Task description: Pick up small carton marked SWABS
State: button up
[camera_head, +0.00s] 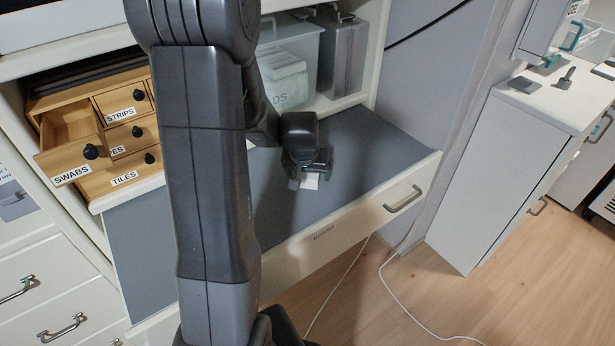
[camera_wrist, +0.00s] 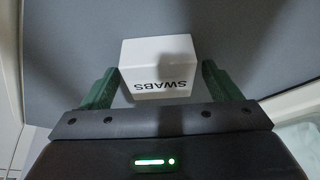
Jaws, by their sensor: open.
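The small white carton marked SWABS (camera_wrist: 158,62) sits on the grey counter surface in the wrist view, its lettering upside down. My gripper (camera_wrist: 160,85) is open, with one green finger on each side of the carton's near part. Small gaps show between the fingers and the carton. In the head view my gripper (camera_head: 312,172) is low over the grey surface, and only a bit of the white carton (camera_head: 310,182) shows under it; the rest is hidden by the gripper.
A wooden drawer box (camera_head: 100,130) stands at the left with its drawer labelled SWABS (camera_head: 70,174) pulled out. A clear bin (camera_head: 288,65) and a grey case (camera_head: 343,55) stand behind. The grey surface (camera_head: 375,150) right of my gripper is clear.

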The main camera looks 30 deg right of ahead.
jog(key=c, duration=1.1)
jog(key=shift+r, duration=0.1)
jog(key=shift+c, duration=0.2)
